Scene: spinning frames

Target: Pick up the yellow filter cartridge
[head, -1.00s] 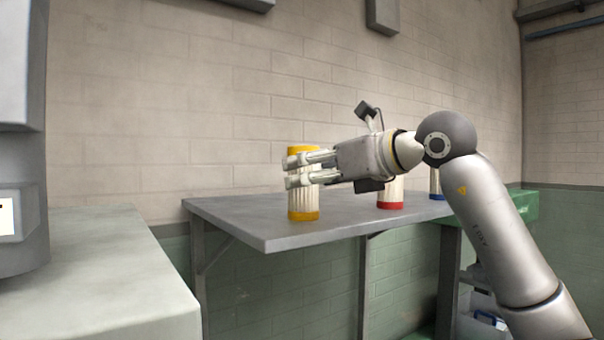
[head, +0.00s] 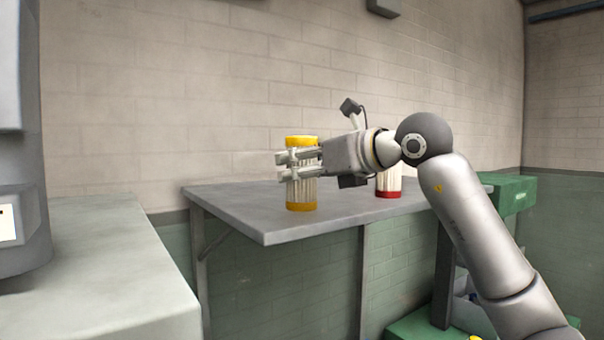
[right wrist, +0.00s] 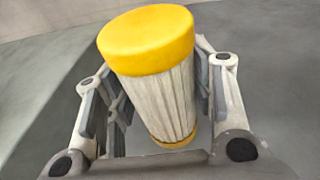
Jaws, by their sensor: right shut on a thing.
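The yellow filter cartridge (head: 301,194) is an upright white pleated cylinder with yellow end caps, near the front of the grey wall shelf (head: 235,208) in the head view. My right gripper (head: 290,164) comes in from the right and is shut around its middle. In the right wrist view the cartridge (right wrist: 160,90) stands between the two fingers, its yellow top cap nearest the camera. I cannot clearly tell whether its base touches the shelf. My left gripper is not in view.
A red-capped cartridge (head: 389,184) stands on the shelf to the right, partly behind my right arm. A pale counter (head: 100,270) with a grey machine (head: 18,150) is at the left. A green bench (head: 510,193) stands at the right. The shelf's left part is clear.

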